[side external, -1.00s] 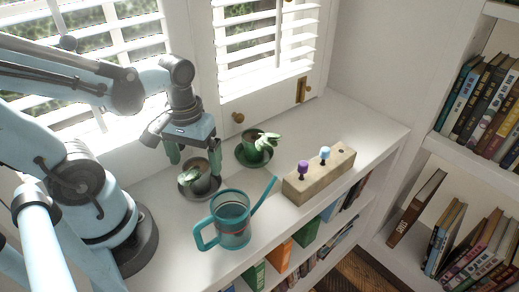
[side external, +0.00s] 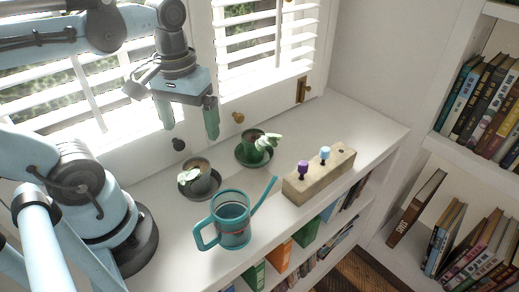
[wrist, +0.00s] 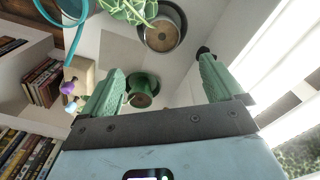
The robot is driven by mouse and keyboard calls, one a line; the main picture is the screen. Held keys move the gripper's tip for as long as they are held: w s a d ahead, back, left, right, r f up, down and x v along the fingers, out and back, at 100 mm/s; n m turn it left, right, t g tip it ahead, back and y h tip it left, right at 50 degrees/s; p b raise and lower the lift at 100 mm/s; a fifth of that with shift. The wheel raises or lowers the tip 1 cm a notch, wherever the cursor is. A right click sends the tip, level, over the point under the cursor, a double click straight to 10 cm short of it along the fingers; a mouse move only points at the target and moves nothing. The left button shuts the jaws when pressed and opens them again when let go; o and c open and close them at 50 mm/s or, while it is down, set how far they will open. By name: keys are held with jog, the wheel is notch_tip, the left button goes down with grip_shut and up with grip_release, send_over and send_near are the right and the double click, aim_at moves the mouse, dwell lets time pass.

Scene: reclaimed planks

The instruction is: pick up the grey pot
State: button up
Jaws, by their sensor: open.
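The grey pot (side external: 203,183) stands on a dark saucer (side external: 185,193) on the white sill, with a pale-leaved plant in it. In the wrist view the grey pot (wrist: 161,38) is near the top, beyond the fingertips, with its leaves (wrist: 128,10) to the left. My gripper (side external: 190,131) is open and empty, in the air above the grey pot. In the wrist view its two green fingers (wrist: 161,63) are spread wide, with nothing held between them.
A green pot (side external: 248,154) with a plant stands on a green saucer just behind and right. A teal watering can (side external: 233,227) stands in front. A wooden block (side external: 318,177) with purple and blue knobs lies to the right. Window shutters are close behind.

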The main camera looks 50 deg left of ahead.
aim_at(194, 161)
jog(key=w+m+t, duration=0.2)
jog(key=w+d+f+m+t, duration=0.1)
jog(key=w+t, duration=0.1)
jog(key=w, duration=0.1)
jog(key=w+d+f+m+t, duration=0.1)
jog(key=w+m+t, duration=0.1)
jog(key=shift+w+d+f+m, duration=0.1)
jog(key=shift+w+d+m, duration=0.05)
jog(key=shift+m, duration=0.15)
jog(key=shift+w+d+m+t, duration=0.15)
jog(key=shift+w+m+t, duration=0.15)
jog(key=shift+w+t, duration=0.1)
jog(key=shift+c, duration=0.2)
jog(key=shift+s, duration=0.1)
